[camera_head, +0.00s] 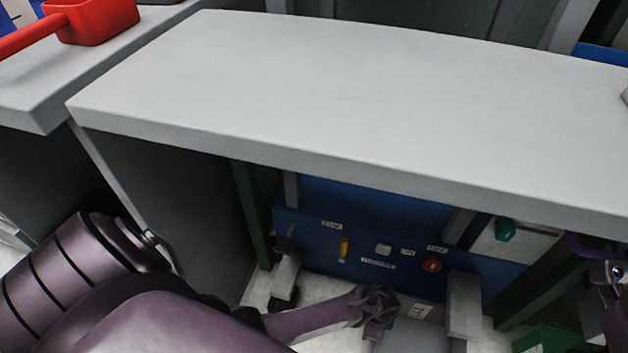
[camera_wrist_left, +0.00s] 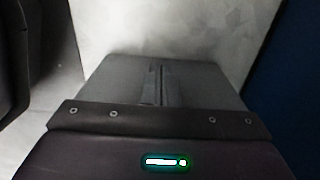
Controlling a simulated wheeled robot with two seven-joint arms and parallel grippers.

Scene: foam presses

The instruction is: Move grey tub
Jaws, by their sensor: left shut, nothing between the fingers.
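No grey tub can be made out for certain in either view. A sliver of a grey object (camera_head: 625,96) shows on the worktop at the right edge of the head view, too little to tell what it is. My left arm reaches in low from the left, below the worktop's front edge, towards the blue machine. In the left wrist view my left gripper (camera_wrist_left: 157,85) is shut and empty, over pale floor with a dark blue panel to its right. My right gripper cannot be made out.
A bare light grey worktop (camera_head: 350,85) spans the head view. Below it is a blue machine front (camera_head: 330,240) with a red button (camera_head: 431,264), flanked by dark green posts. A red scoop-like container (camera_head: 100,20) sits on another surface at upper left.

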